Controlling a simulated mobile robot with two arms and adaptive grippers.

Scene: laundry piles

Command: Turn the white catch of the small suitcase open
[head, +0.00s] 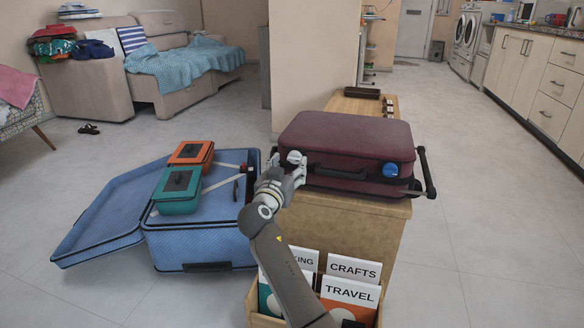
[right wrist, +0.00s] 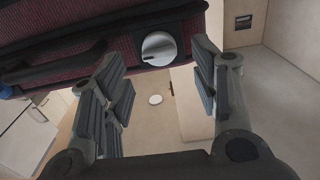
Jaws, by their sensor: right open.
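The small maroon suitcase (head: 345,138) lies flat and closed on a wooden cabinet. Its white catch (head: 294,157) is a round knob at the left of its front side, with a blue catch (head: 390,170) at the right. My right gripper (head: 292,172) is open at the white catch and partly covers that corner in the head view. In the right wrist view, the white catch (right wrist: 159,48) shows as a round disc with a raised bar, ahead of and between the spread fingers (right wrist: 158,78). Nothing is held. I cannot tell whether a finger touches it. My left gripper is out of view.
The wooden cabinet (head: 345,222) has a book bin (head: 262,312) in front, below my right arm. An open blue suitcase (head: 212,235) on the floor at left holds an orange case (head: 192,152) and a teal case (head: 177,190). Floor at right is clear.

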